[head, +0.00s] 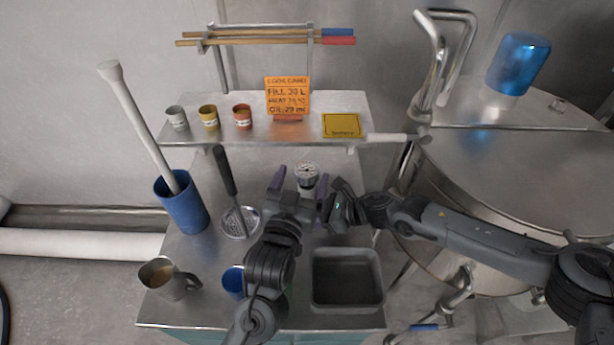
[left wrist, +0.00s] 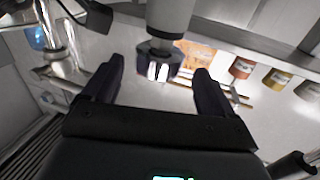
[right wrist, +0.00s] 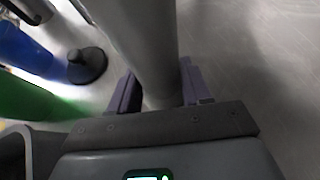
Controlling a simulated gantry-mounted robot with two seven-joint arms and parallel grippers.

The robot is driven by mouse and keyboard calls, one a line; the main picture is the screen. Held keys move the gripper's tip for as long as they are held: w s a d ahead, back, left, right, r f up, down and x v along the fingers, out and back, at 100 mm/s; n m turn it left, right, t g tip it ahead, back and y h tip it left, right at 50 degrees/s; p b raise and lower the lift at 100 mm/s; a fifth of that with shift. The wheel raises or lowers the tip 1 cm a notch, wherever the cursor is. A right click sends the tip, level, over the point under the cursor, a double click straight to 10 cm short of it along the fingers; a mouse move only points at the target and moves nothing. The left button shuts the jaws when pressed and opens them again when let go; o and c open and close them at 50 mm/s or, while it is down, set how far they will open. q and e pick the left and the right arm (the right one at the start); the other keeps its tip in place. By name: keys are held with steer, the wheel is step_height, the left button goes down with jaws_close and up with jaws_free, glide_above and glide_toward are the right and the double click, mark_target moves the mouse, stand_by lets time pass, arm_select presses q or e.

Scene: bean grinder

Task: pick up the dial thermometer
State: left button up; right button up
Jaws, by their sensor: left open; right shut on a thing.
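I cannot make out a dial thermometer for certain in any view. My right gripper (right wrist: 163,92) is shut on an upright grey cylinder (right wrist: 140,45). The cylinder's round, pale top with dark marks shows in the head view (head: 307,172). In the left wrist view the cylinder (left wrist: 170,14) ends in a dark collar with a bright ribbed piece (left wrist: 157,68). My left gripper (head: 290,186) is open beside the cylinder's top. In the left wrist view, that end lies between and beyond the open fingers, with clear space on both sides.
A skimmer (head: 239,221), blue holder (head: 182,210) with a long white pole, metal mug (head: 164,278), blue cup (head: 233,281) and grey bin (head: 346,280) surround the arms. Small cups and an orange card (head: 287,95) stand on the shelf behind. A large steel vessel (head: 520,170) stands right.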

mark_target(309, 164)
arm_select(q)
steer(key=shift+x, duration=2.5)
steer(key=shift+d, duration=0.1)
steer(key=c, duration=1.1)
step_height(309, 164, up, 18)
arm_select(e)
steer(key=o, duration=0.9)
